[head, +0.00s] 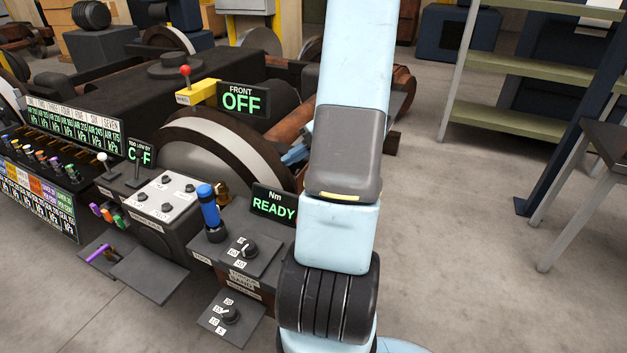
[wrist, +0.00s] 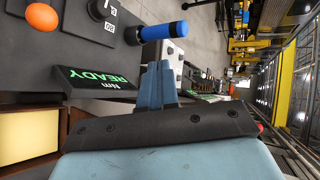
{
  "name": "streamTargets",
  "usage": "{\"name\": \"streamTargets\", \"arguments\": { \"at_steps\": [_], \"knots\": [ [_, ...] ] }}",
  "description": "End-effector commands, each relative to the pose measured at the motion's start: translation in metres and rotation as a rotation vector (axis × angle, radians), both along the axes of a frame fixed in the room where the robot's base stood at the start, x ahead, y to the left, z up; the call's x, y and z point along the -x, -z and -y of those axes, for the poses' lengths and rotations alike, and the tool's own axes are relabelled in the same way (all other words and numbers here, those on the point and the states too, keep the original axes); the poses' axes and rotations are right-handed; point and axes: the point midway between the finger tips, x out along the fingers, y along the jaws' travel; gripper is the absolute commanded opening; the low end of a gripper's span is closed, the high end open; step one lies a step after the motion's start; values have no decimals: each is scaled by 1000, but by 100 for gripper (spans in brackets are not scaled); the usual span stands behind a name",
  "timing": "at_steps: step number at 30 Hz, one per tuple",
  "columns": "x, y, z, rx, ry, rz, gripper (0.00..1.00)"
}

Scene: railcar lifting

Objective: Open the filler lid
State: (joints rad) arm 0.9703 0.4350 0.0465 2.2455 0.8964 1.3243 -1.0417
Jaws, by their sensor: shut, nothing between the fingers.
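I cannot make out a filler lid for certain in either view. A round dark cap (head: 182,62) sits on top of the long dark housing at upper left in the head view; I cannot tell if it is the lid. My gripper (wrist: 158,68) is shut and empty, its two blue fingers together in the middle of the wrist view. In the head view my arm hides most of it; a small blue part (head: 295,155) shows left of the arm, beside the large wheel.
A blue-handled tool (head: 208,207) stands upright by the READY display (head: 274,204); in the wrist view its blue handle (wrist: 165,31) appears just beyond my fingertips. A wheel (head: 225,150), an OFF display (head: 243,99) and a red-knobbed lever (head: 186,72) stand close.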

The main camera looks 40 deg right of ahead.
Motion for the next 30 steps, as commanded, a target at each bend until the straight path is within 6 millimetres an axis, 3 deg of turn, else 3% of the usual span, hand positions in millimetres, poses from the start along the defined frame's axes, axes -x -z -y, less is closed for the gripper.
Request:
{"name": "streamTargets", "arguments": {
  "at_steps": [8,18,24,30],
  "knots": [
    [14,60,74,-173,240,151,0],
    [56,137,153,-276,570,358,0],
    [75,164,176,-286,690,429,0],
    [76,171,180,-285,722,449,0]
  ]
}}
